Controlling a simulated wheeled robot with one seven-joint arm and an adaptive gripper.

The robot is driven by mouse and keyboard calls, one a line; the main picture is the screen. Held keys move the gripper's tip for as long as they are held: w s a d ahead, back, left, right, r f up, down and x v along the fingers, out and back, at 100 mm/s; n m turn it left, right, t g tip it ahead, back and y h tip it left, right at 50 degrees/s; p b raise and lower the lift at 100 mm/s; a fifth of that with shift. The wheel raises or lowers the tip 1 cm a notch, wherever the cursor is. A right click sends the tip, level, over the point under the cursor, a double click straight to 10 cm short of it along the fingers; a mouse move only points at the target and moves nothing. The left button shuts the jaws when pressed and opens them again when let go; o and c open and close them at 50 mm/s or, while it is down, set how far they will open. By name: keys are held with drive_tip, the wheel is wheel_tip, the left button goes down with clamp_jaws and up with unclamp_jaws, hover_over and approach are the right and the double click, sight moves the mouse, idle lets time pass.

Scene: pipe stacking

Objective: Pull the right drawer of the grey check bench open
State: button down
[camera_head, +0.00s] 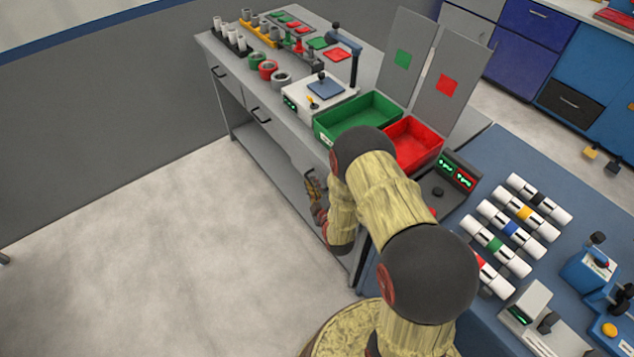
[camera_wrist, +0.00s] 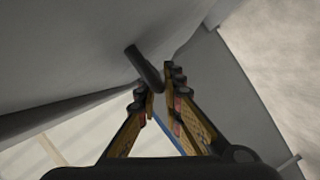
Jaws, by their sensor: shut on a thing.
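The grey check bench (camera_head: 240,76) runs from the upper left to the middle in the head view, with dark handles along its front. Its right drawer (camera_head: 288,146) is partly hidden by my arm. My gripper (camera_head: 314,189) is low at the front of this drawer. In the wrist view, the dark bar handle (camera_wrist: 143,65) stands out from a grey panel, and its near end is between the fingertips of my gripper (camera_wrist: 160,88). The fingers are shut on the handle. I cannot tell whether the drawer stands out from the bench front.
A green bin (camera_head: 331,127) and a red bin (camera_head: 430,143) stand on the bench top above my arm. A blue table (camera_head: 467,243) with several banded white pipes is close on the right. The pale floor (camera_head: 150,235) in front of the bench is clear.

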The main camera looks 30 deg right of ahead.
drive_tip(key=s+a, duration=0.2)
drive_tip(key=a, duration=1.1)
drive_tip(key=s+a, duration=0.3)
drive_tip(key=a, duration=1.1)
drive_tip(key=shift+s+a, duration=0.2)
drive_tip(key=shift+a, duration=0.05)
drive_tip(key=c, duration=1.9)
unclamp_jaws()
drive_tip(key=v, duration=1.2)
